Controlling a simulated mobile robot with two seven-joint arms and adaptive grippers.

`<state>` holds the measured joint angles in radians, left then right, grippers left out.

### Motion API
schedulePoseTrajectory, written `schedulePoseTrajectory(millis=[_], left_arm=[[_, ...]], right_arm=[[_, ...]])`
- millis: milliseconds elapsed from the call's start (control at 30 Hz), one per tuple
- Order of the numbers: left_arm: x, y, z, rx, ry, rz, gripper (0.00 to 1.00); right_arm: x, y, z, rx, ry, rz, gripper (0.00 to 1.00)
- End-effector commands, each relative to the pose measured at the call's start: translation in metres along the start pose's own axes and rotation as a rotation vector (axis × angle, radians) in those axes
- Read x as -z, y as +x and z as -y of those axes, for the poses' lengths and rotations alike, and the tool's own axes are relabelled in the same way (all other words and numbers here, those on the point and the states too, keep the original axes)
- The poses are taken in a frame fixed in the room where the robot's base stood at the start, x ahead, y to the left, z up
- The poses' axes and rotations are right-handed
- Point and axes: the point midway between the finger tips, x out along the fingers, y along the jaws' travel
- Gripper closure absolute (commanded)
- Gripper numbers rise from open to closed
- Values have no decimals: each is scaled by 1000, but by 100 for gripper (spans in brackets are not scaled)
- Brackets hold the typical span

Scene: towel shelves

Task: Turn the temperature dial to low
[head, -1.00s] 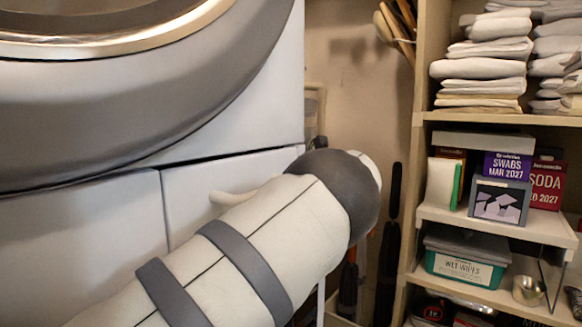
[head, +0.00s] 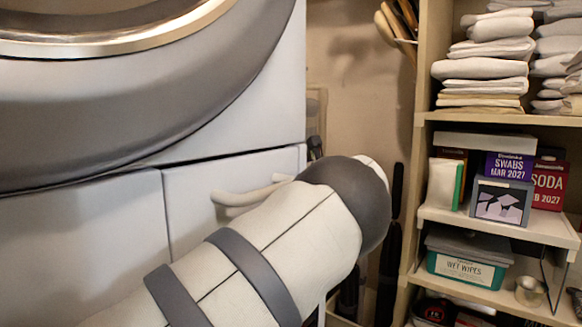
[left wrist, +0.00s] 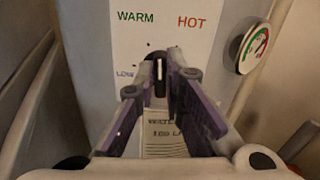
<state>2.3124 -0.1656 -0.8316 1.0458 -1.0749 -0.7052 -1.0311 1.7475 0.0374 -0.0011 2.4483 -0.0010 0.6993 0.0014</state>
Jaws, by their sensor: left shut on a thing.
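In the left wrist view, the temperature dial (left wrist: 159,66) is dark with a white mark that stands about upright. It sits on a pale panel (left wrist: 195,50) printed WARM, HOT and, at left, a partly hidden blue LOW. My left gripper (left wrist: 160,82) is shut on the dial, with its purple-sided fingers on either side of it. The fingers hide much of the dial's rim. In the head view my left arm crosses the lower middle, and its gripper is out of sight. My right gripper is in neither view.
A round gauge (left wrist: 254,48) sticks out right of the panel. In the head view a large white appliance (head: 90,225) with a grey round door rim fills the left. A shelf unit (head: 425,180) with folded towels (head: 482,68) and boxes stands at right.

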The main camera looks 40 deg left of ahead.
Motion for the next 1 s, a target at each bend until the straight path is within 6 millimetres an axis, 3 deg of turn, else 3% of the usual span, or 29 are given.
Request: schedulePoseTrajectory(millis=[33,100,467,733,1000], left_arm=[[3,0,0,-1,2,-5,86],[3,0,0,-1,2,-4,70],[1,-7,1,1,3,-2,70],[1,-78,1,2,4,0,70],[1,-116,0,-1,1,-4,70]], right_arm=[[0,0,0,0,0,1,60],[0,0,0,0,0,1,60],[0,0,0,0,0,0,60],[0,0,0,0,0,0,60],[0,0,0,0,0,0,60]])
